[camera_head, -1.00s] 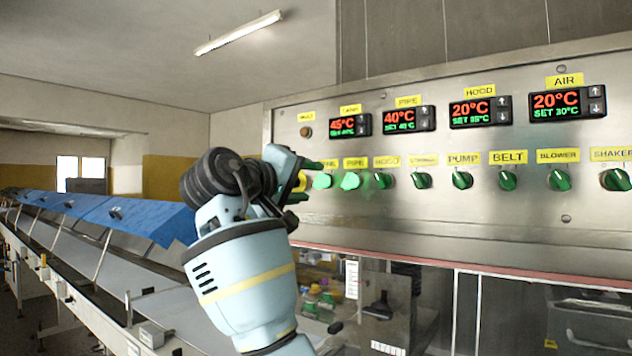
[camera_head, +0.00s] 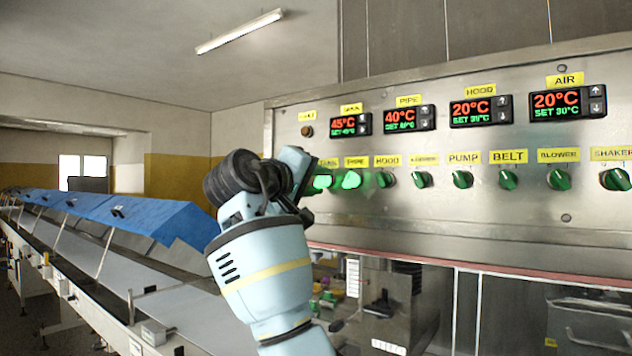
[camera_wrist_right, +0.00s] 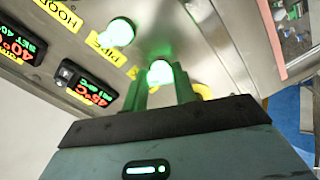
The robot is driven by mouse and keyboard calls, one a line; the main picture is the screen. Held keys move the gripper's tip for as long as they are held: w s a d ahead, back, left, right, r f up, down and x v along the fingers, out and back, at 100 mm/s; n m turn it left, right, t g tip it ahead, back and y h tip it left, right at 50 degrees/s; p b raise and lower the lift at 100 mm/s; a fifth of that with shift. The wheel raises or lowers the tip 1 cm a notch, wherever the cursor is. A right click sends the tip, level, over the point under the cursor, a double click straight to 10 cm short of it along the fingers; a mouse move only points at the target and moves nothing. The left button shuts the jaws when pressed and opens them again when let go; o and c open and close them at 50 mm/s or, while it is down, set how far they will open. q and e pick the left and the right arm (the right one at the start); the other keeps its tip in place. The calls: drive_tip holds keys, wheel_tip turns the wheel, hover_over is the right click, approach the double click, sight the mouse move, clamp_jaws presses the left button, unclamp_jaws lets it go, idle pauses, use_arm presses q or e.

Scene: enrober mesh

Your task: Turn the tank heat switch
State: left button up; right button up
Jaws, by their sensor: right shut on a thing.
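The tank heat switch (camera_head: 322,181) is the leftmost of the row of knobs on the steel panel and glows green. Its label above is partly hidden by my gripper. My right gripper (camera_head: 308,183) comes up from below, at the left end of the row. In the right wrist view, the glowing tank knob (camera_wrist_right: 160,72) sits between the two fingers of my right gripper (camera_wrist_right: 163,84), which are shut on it. The fingers hide the knob's sides, so its exact angle is hard to tell. My left gripper is in neither view.
The pipe switch (camera_head: 351,180) beside it also glows green. The hood switch (camera_head: 384,179) and several more unlit knobs follow to the right. Temperature displays, including the tank display (camera_head: 350,125), sit above. A blue-covered conveyor (camera_head: 120,213) runs at the left.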

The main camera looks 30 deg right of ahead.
drive_tip(key=shift+n, duration=0.3)
drive_tip(key=n, duration=0.5)
drive_tip(key=shift+n, duration=0.3)
drive_tip(key=n, duration=0.5)
drive_tip(key=shift+n, duration=0.3)
drive_tip(key=o, duration=1)
drive_tip(key=shift+r, duration=0.1)
drive_tip(key=v, duration=0.8)
